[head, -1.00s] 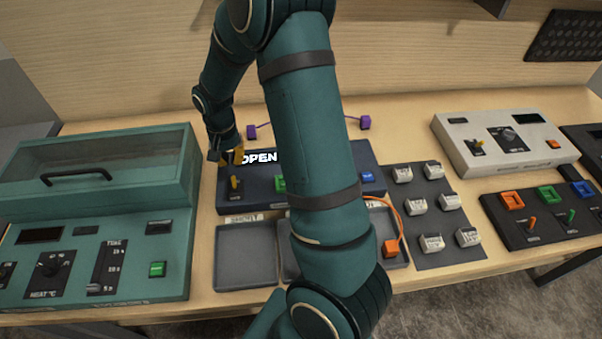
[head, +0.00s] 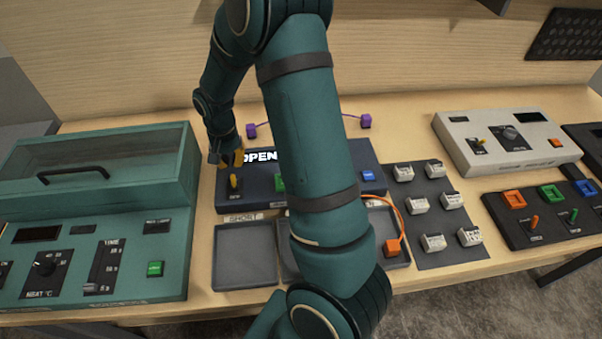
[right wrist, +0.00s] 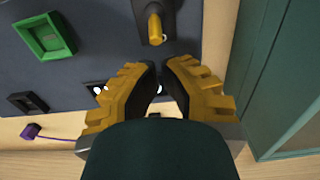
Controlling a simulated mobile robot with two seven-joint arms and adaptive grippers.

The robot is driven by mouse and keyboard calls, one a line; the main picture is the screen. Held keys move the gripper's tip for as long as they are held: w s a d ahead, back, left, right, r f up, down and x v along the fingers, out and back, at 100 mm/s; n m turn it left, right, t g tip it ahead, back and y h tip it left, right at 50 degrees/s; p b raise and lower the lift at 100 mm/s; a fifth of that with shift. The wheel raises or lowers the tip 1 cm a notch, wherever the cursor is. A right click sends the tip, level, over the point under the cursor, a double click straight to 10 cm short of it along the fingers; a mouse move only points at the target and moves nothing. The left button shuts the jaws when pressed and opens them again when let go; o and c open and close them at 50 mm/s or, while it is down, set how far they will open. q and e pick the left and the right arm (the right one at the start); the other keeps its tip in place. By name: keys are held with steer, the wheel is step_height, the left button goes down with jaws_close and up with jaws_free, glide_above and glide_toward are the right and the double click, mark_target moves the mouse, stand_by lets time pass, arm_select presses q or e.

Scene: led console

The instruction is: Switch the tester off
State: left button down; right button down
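The tester is a dark blue console (head: 258,187) in the middle of the bench, with a lit display reading OPEN (head: 259,157). Its yellow toggle lever (head: 234,183) is at the left end, and the lever (right wrist: 155,27) also shows in the right wrist view. My right gripper (head: 231,160), with yellow fingers, is just behind the lever, over the console's left back part. In the right wrist view, my right gripper (right wrist: 161,68) has a narrow gap between its fingertips, with nothing held. The lever is beyond the tips, apart from them. My left gripper is out of view.
My right arm hides the console's middle. A teal oven-like box (head: 95,245) stands close on the left. Grey trays (head: 246,255) lie in front. Labelled blocks on a dark mat (head: 445,250), a white console (head: 500,130) and a switch panel (head: 520,232) are right.

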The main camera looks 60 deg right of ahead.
mark_target(232, 175)
steer(key=shift+f+b, duration=0.6)
steer(key=shift+f, duration=0.2)
steer(key=shift+s+a, duration=0.2)
steer(key=shift+a, duration=0.1)
steer(key=shift+s+a+f, duration=0.15)
steer(key=shift+s+a, duration=0.3)
steer(key=shift+a, duration=0.1)
steer(key=shift+s+a, duration=0.15)
steer(key=shift+s+a, duration=0.25)
steer(key=shift+a, duration=0.15)
steer(key=shift+s+a, duration=0.25)
steer(key=shift+s+a, duration=0.3)
steer(key=shift+a, duration=0.05)
stand_by(0.6)
